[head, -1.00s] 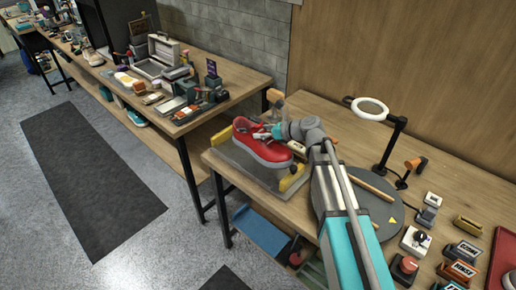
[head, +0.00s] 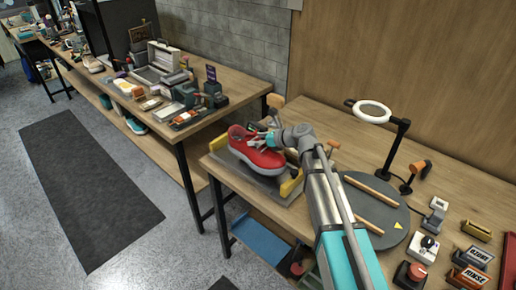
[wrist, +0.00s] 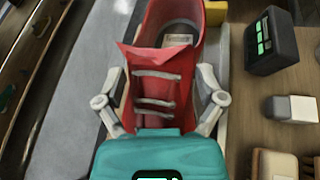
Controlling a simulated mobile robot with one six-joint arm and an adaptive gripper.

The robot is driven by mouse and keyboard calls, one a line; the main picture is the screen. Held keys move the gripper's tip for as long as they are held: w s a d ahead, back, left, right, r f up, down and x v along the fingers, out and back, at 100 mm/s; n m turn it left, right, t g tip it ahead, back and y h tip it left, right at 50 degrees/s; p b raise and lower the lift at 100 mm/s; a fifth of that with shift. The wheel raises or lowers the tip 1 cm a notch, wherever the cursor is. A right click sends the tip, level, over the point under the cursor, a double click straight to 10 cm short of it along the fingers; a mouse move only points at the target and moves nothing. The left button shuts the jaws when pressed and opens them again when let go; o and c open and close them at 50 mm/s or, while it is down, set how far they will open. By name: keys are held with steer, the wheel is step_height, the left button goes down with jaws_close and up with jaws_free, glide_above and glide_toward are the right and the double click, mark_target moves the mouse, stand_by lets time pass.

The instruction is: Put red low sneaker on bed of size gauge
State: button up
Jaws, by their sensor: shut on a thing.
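The red low sneaker (head: 256,158) has a white sole and grey laces. In the head view it is over the grey bed of the size gauge (head: 273,190), between a yellow block (head: 291,183) at the near right and another yellow block (head: 219,143) at the left. I cannot tell whether the sole touches the bed. My gripper (head: 266,138) is shut on the sneaker's upper. In the wrist view its fingers (wrist: 163,85) press on both sides of the laced part of the sneaker (wrist: 158,60); the sole is mostly hidden.
A round grey turntable (head: 375,215) with wooden rods lies right of the gauge, beside a ring lamp (head: 372,111). Several labelled blocks stand at the right. A dark box with green marks (wrist: 270,40) is right of the sneaker. A second bench with a cluttered top stands left.

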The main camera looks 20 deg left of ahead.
mark_target(261, 146)
steer(key=shift+w+a+f+b, duration=0.2)
steer(key=shift+a+f+b, duration=0.1)
steer(key=shift+f+b, duration=1.45)
steer(key=shift+f, duration=0.15)
steer(key=shift+f, duration=0.1)
steer(key=o, duration=1)
steer(key=shift+s+d+r, duration=0.1)
steer(key=shift+d+r, duration=0.25)
steer(key=shift+d, duration=0.1)
steer(key=p+v, duration=0.4)
steer(key=v, duration=0.5)
steer(key=shift+d+r, duration=0.1)
steer(key=shift+d, duration=0.2)
steer(key=shift+s+d+r, duration=0.1)
steer(key=shift+d+r, duration=0.1)
steer(key=shift+d, duration=0.5)
